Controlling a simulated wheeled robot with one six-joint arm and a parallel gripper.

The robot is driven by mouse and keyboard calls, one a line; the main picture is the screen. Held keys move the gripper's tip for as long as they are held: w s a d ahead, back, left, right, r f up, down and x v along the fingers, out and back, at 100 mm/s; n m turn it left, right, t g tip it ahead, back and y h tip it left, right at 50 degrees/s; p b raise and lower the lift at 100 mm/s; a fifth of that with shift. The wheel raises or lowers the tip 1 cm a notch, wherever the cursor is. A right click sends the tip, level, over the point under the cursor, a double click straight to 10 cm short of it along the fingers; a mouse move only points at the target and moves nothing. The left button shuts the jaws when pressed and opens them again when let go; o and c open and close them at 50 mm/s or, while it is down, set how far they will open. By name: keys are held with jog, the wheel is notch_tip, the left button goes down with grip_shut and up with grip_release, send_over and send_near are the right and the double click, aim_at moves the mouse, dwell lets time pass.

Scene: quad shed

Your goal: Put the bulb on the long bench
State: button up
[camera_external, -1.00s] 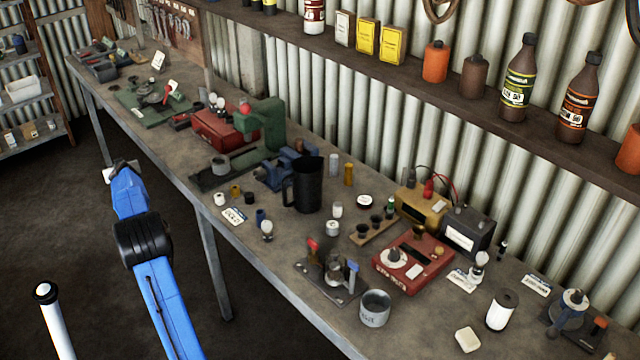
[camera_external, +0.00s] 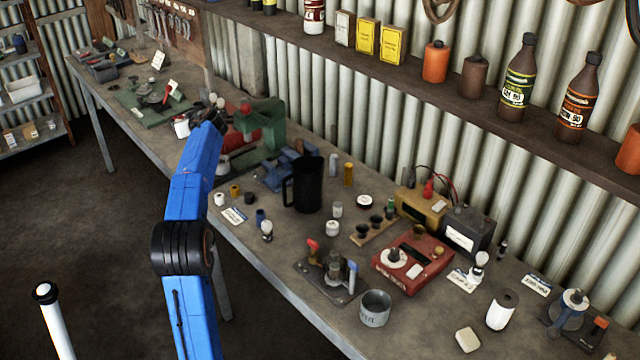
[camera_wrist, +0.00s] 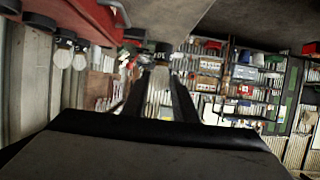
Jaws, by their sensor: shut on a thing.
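My gripper (camera_wrist: 160,95) is shut on a pale bulb (camera_wrist: 158,84), which shows between its two dark fingers in the wrist view, a dark piece at one end. In the external view my gripper (camera_external: 212,118) is over the long bench (camera_external: 300,262), in front of the red box (camera_external: 237,138); the held bulb is not clear there. The wrist view is upside down, with the red box (camera_wrist: 85,18) close at upper left and two more pale bulbs (camera_wrist: 62,56) in dark sockets beside it.
A green machine (camera_external: 265,122), a blue vise (camera_external: 275,175) and a black jug (camera_external: 308,185) stand right of my gripper. Small jars and a red device (camera_external: 412,262) fill the bench nearer the camera. Bare bench top shows along its front edge.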

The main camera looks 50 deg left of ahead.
jog(key=shift+w+d+f, duration=0.1)
jog(key=shift+d+f, duration=0.1)
jog(key=shift+f, duration=1.4)
jog(key=shift+w+d+f, duration=0.15)
jog(key=shift+f, duration=1.4)
jog(key=shift+w+d+f, duration=0.1)
jog(key=shift+d+f, duration=0.1)
jog(key=shift+f, duration=1.4)
jog(key=shift+f, duration=0.15)
jog(key=o, duration=1)
jog(key=shift+o, duration=0.2)
jog(key=shift+d+r, duration=0.15)
jog(key=shift+r, duration=0.1)
jog(key=v, duration=1.1)
jog(key=shift+d+r, duration=0.15)
jog(key=shift+d, duration=0.15)
